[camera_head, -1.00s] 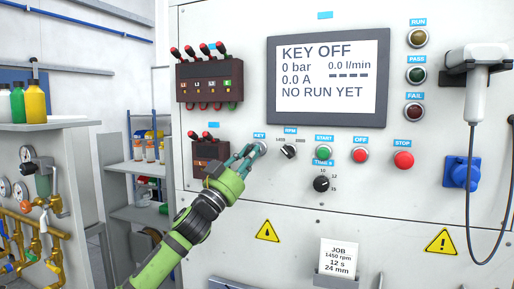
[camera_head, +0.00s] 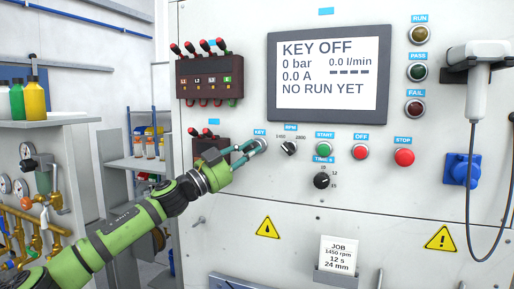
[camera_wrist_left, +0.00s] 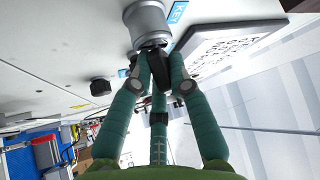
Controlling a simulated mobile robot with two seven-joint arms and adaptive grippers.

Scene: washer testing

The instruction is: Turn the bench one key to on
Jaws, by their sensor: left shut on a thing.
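The key switch (camera_wrist_left: 147,22) shows in the left wrist view as a silver barrel with a dark key (camera_wrist_left: 157,75) below it. My left gripper (camera_head: 262,144) is at the switch, just under the KEY label in the head view, and its fingers hide most of the switch there. In the left wrist view its teal fingers (camera_wrist_left: 153,62) are closed around the dark key. The screen (camera_head: 328,75) reads KEY OFF, 0 bar, 0.0 A, NO RUN YET. My right gripper is not in view.
The RPM knob (camera_head: 288,149) is close to the right of my left gripper. Further right are the green START button (camera_head: 324,149), the red OFF button (camera_head: 361,152) and the red STOP button (camera_head: 404,157). The TIME knob (camera_head: 321,181) sits below START.

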